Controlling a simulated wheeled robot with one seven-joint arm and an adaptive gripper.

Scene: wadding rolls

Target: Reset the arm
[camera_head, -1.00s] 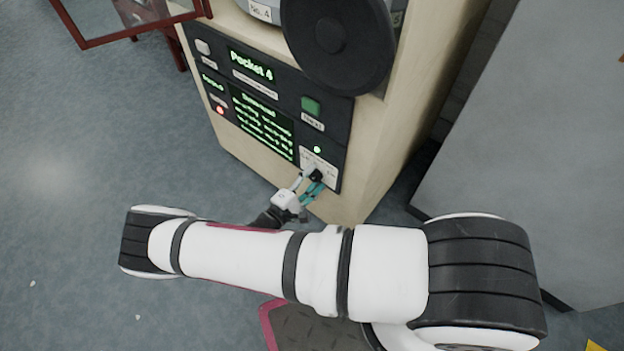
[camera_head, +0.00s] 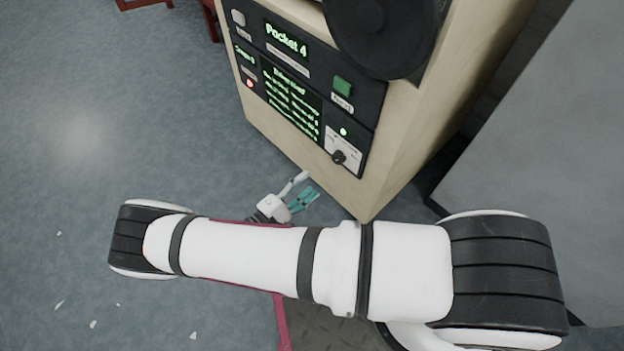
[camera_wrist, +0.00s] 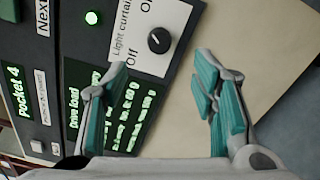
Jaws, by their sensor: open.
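My gripper (camera_head: 304,193) is in front of the lower part of the machine's control panel, apart from it. In the wrist view my gripper (camera_wrist: 158,98) is open and empty, with teal pads on its fingers. The black light curtain knob (camera_head: 339,157) sits on a white plate at the panel's lower right corner. In the wrist view the knob (camera_wrist: 158,40) shows beyond the gap between the fingertips, with "Off" and "O..." labels beside it. My white arm lies across the lower part of the head view.
The control panel (camera_head: 372,106) has a screen reading "Pocket 4", a green button (camera_head: 343,87) and a lit red light (camera_head: 249,84). A black disc (camera_head: 380,32) juts out above it. A grey surface (camera_head: 530,150) stands at the right. The floor (camera_head: 90,120) at left is mostly clear.

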